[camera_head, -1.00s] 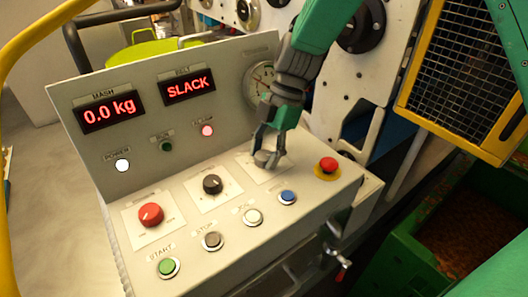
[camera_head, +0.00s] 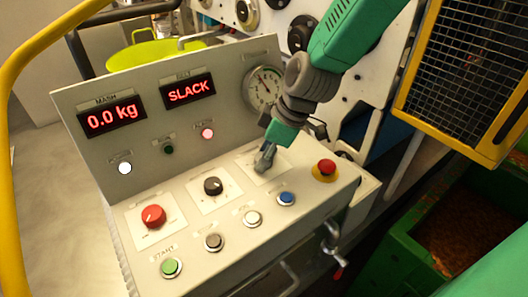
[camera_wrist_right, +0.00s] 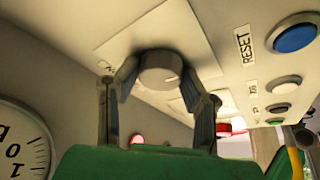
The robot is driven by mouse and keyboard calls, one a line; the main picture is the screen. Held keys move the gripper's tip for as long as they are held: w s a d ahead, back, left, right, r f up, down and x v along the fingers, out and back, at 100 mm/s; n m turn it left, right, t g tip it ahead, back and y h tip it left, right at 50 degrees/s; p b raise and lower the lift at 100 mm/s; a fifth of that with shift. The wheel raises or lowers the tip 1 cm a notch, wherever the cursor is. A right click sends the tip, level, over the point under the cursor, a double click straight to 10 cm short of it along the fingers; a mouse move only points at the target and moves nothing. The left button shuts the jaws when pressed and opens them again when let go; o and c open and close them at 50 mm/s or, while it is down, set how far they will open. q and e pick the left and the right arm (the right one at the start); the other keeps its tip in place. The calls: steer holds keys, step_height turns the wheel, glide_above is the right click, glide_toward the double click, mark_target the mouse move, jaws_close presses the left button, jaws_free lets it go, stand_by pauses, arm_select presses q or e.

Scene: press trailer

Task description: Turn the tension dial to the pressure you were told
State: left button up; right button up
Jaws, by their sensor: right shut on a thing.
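The tension dial is a grey knob (camera_wrist_right: 160,70) on a pale square plate, at the right end of the panel's row of knobs. My right gripper (camera_head: 265,160) comes down onto it from above and hides most of it in the head view. In the right wrist view, the fingers of my right gripper (camera_wrist_right: 162,90) stand on either side of the knob, shut on it. A round gauge (camera_head: 262,88) with a dark needle stands on the upright panel behind. The belt display (camera_head: 189,90) reads SLACK in red. My left gripper is not in view.
A red knob (camera_head: 153,216) and a black knob (camera_head: 213,186) sit to the left on the console. A red emergency button (camera_head: 326,167) is close on the right. Several push buttons line the front, including a blue one (camera_head: 286,198). A yellow-framed mesh guard (camera_head: 470,70) stands at right.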

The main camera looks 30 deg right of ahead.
steer(key=m+p, duration=0.1)
steer(key=m, duration=0.1)
steer(key=m+t+h+p, duration=0.1)
steer(key=m, duration=0.1)
steer(key=shift+r+m+h, duration=0.2)
steer(key=shift+m+h, duration=0.1)
steer(key=shift+w+m+t+h+p, duration=0.15)
steer(key=shift+m+h+p, duration=0.25)
steer(key=shift+m+p, duration=0.55)
steer(key=shift+s+m+t+h+p, duration=0.1)
steer(key=shift+m+t+h+p, duration=0.25)
steer(key=shift+m, duration=1)
steer(key=shift+f, duration=0.1)
steer(key=o, duration=1.1)
steer(key=shift+w+a, duration=0.1)
steer(key=shift+f, duration=0.1)
